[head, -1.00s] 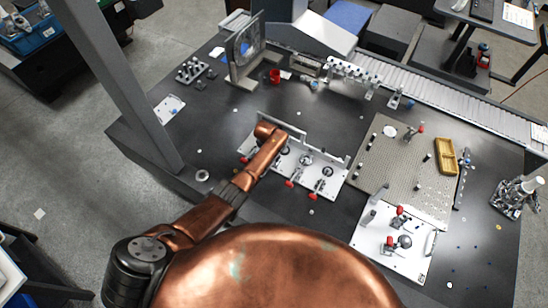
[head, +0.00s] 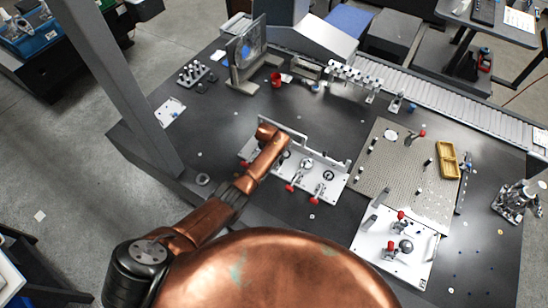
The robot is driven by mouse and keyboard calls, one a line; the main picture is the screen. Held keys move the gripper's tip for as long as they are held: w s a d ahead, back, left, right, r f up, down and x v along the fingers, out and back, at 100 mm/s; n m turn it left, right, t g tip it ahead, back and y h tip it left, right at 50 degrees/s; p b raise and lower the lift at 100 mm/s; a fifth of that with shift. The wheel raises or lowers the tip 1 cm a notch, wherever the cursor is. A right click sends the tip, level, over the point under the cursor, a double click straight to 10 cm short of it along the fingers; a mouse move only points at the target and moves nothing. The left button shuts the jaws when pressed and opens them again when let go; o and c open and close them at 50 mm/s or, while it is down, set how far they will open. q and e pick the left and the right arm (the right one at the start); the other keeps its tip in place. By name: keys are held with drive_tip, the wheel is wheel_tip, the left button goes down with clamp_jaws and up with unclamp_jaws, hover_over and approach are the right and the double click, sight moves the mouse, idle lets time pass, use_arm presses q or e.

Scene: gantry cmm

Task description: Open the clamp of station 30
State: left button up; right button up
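A white fixture plate (head: 318,178) with a row of red-tipped toggle clamps lies in the middle of the dark table. Two of its red handles, the middle one (head: 291,187) and the right one (head: 314,200), stick out toward its front edge. A third red tip (head: 244,163) shows at its left end, beside my arm. I cannot read any station number, so I cannot tell which clamp is station 30. My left arm reaches over the plate's left part, and its copper wrist hides the left station and the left gripper's fingers. My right gripper is not in view.
A second white plate (head: 375,238) with red-tipped clamps lies at the front right. A perforated plate (head: 390,185) with a yellow tray (head: 447,158) is behind it. A grey gantry post (head: 120,90) stands left of my arm. A roller conveyor (head: 440,100) runs along the back.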

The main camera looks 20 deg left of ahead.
use_arm(q)
drive_tip(key=v, duration=1.2)
drive_tip(key=shift+w, duration=0.1)
idle(0.4)
